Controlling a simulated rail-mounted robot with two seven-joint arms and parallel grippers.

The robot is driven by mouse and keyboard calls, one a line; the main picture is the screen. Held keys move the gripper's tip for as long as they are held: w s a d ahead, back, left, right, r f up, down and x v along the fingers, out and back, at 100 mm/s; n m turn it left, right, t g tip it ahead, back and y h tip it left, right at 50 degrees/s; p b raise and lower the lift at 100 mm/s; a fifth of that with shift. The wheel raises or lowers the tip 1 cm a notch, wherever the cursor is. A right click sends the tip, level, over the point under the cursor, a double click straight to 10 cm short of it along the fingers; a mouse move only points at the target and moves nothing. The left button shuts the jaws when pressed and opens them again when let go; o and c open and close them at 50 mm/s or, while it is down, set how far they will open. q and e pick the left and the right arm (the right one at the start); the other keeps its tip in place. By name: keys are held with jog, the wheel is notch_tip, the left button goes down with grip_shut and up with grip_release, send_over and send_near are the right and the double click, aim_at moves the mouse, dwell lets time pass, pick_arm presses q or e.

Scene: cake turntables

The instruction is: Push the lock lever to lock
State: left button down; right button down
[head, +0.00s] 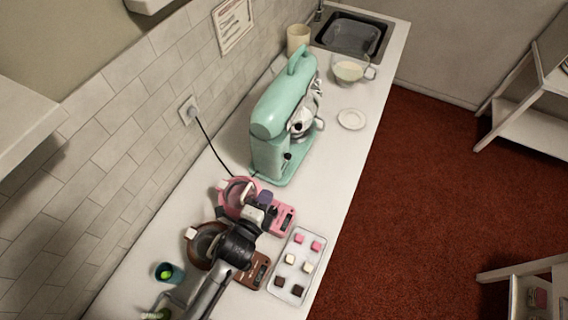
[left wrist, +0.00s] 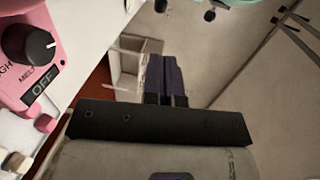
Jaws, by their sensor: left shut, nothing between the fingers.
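My left gripper (head: 265,197) is shut and empty, above the pink melting pot and short of the mixer's near end. In the left wrist view the dark fingers (left wrist: 167,72) are together with nothing between them. A strip of the green mixer (left wrist: 236,3) and a black knob (left wrist: 210,15) show at that view's top edge. My right gripper is not in view.
A pink melting pot (head: 284,217) and a brown one (head: 257,270) sit under my arm. A tray (head: 297,290) holds several small sweets. A white saucer (head: 351,119), a glass jug (head: 349,72) and a sink (head: 352,35) lie beyond.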

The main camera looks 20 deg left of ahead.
aim_at(287, 158)
pick_arm(q)
jog(key=w, duration=0.3)
jog(key=w+f, duration=0.1)
jog(key=w, duration=0.3)
jog(key=w+p, duration=0.1)
jog(key=w, duration=0.3)
jog(key=shift+w+d+f, duration=0.1)
jog(key=shift+d+f, duration=0.1)
jog(key=shift+f, duration=0.05)
jog(key=shift+w+f, duration=0.25)
jog(key=shift+w, duration=0.65)
jog(key=shift+r+p, duration=0.1)
jog(key=shift+p, duration=0.2)
